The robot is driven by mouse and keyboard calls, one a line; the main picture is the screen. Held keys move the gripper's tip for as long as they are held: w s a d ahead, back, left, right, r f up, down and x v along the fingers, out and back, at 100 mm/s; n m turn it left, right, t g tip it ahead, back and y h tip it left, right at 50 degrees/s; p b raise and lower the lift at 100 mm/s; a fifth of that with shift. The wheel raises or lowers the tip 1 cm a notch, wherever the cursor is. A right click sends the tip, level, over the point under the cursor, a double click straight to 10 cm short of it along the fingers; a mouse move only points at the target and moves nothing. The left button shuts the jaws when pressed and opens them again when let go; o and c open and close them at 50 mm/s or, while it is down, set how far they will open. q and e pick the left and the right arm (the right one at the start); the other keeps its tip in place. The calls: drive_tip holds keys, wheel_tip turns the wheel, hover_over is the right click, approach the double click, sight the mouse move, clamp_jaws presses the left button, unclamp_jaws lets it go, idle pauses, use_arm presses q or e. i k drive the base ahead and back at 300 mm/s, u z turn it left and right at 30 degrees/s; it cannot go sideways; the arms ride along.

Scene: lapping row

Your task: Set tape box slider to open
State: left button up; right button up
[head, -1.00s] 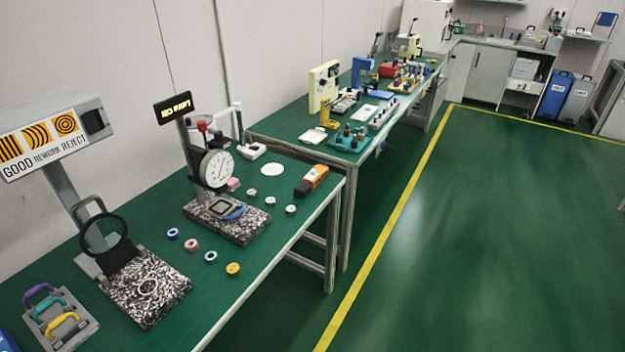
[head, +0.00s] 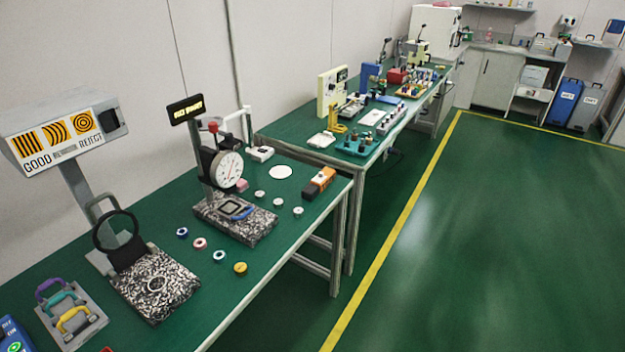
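I cannot pick out the tape box or its slider for certain at this distance. An orange and dark box (head: 319,182) lies near the right end of the front bench. A small white box (head: 260,154) stands near the wall behind the dial gauge. No slider shows clearly on either one. Neither of my grippers is in view.
The front green bench (head: 285,225) carries a dial gauge (head: 229,168) on a speckled plate, a magnifier (head: 116,232), several small rings and a GOOD/REJECT sign (head: 66,142). A second bench (head: 300,127) beyond is crowded. The green floor (head: 480,230) at right is clear.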

sight(319, 177)
drive_tip(key=u, duration=0.5)
drive_tip(key=k, duration=1.2)
drive_tip(key=z, duration=0.25)
drive_tip(key=i, duration=0.7)
drive_tip(key=z, duration=0.65)
drive_tip(key=i, duration=1.1)
drive_tip(key=u, duration=1.05)
drive_tip(key=i, duration=0.55)
drive_tip(key=u, duration=0.7)
